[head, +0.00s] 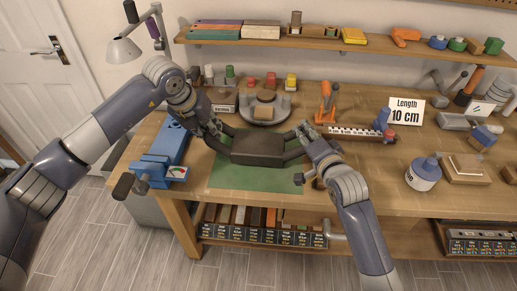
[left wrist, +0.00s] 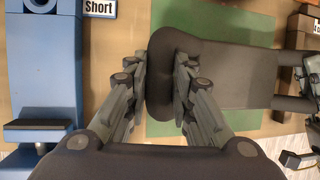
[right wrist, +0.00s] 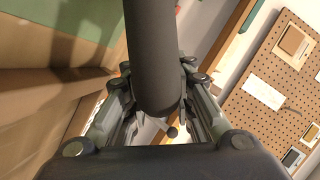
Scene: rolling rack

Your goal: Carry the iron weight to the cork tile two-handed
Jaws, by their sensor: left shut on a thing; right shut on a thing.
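The iron weight (head: 258,149) is a dark block with a bar handle at each side, over the green mat at the bench's front. I cannot tell whether it touches the mat. My left gripper (head: 216,130) is shut on its left handle, which shows between the fingers in the left wrist view (left wrist: 163,75). My right gripper (head: 306,139) is shut on its right handle, a dark bar in the right wrist view (right wrist: 152,50). A flat tan square (head: 465,168) lies on the bench at the right; I cannot tell if it is the cork tile.
The green mat (head: 245,178) lies under the weight. A blue vise (head: 163,155) stands left of it. A round turntable (head: 265,110) is behind it. A blue-capped white jar (head: 422,175) and a "Length 10 cm" sign (head: 404,112) stand right.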

